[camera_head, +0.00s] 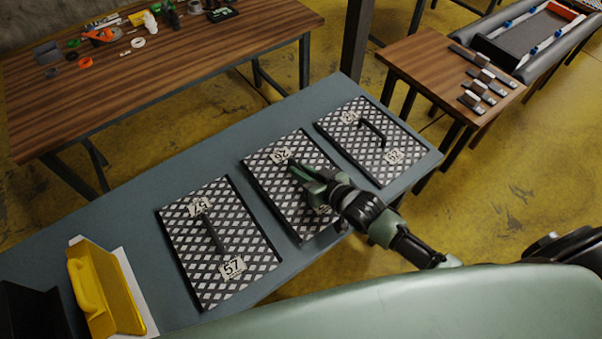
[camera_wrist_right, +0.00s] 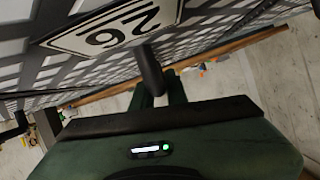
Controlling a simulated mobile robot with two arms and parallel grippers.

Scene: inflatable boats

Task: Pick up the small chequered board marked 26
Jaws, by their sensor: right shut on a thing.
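The small chequered board (camera_head: 270,187) is the middle one of three on the blue-grey table. Its number label (camera_head: 281,156) is too small to read surely in the head view. In the right wrist view the label (camera_wrist_right: 105,35) reads 26, turned. My right gripper (camera_head: 303,176) is over the middle of this board. It is shut on the board's dark handle (camera_wrist_right: 151,72), which shows between the fingers. The arm hides the board's right part. I cannot tell whether the board is clear of the table. My left gripper is not in view.
The blue-grey table (camera_head: 140,205) also bears a chequered board (camera_head: 190,262) to the left, one (camera_head: 335,130) to the right, and a yellow object (camera_head: 92,285). A wooden table (camera_head: 160,75) with small items stands behind. A smaller wooden table (camera_head: 420,60) stands at right.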

